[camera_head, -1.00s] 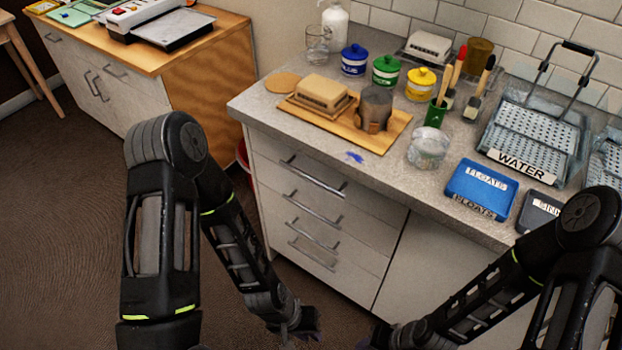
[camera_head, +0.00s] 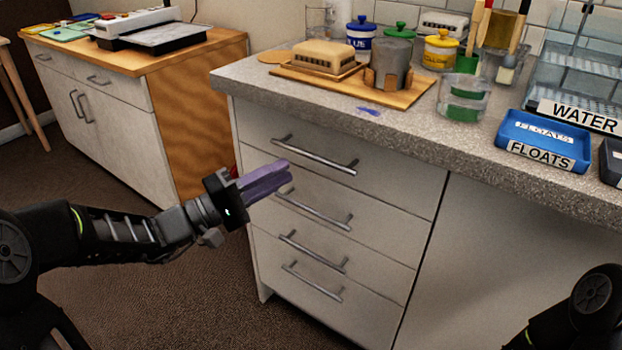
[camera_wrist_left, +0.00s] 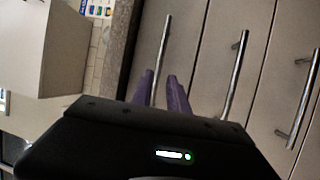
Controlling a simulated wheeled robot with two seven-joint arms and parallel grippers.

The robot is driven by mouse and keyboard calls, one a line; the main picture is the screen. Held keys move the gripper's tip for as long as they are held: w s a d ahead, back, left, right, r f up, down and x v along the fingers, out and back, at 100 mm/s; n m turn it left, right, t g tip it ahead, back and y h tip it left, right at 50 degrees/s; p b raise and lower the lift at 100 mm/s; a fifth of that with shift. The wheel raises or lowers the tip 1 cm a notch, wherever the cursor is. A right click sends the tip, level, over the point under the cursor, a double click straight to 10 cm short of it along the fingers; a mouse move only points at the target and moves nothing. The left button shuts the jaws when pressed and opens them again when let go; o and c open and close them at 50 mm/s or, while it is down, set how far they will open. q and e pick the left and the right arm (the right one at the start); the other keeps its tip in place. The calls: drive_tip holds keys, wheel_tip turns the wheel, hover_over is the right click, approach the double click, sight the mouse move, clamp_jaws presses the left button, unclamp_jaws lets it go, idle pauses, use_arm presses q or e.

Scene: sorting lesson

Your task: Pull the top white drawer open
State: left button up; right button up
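The top white drawer (camera_head: 385,175) is shut, flush with the cabinet under the grey counter. Its long metal bar handle (camera_head: 318,157) runs across the front. My left gripper (camera_head: 287,172) has purple fingers pointing right, in front of the drawers and just below the left end of the top handle in the head view. My right gripper is out of view; only part of that arm shows.
Three more drawers with bar handles (camera_head: 315,208) sit below, all shut. The counter edge (camera_head: 420,150) overhangs the drawers. A blue FLOATS tray (camera_head: 545,130) and a wooden board (camera_head: 410,98) with items stand on top. Floor is free left of the cabinet.

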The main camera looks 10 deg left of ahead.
sight(311, 154)
use_arm(q)
drive_tip(key=shift+r, duration=0.15)
drive_tip(key=x, duration=0.7)
drive_tip(key=shift+w+d+b, duration=0.25)
drive_tip(key=shift+w+b, duration=0.05)
drive_tip(key=shift+b, duration=0.1)
drive_tip(key=shift+c, duration=0.4)
clamp_jaws()
idle(0.9)
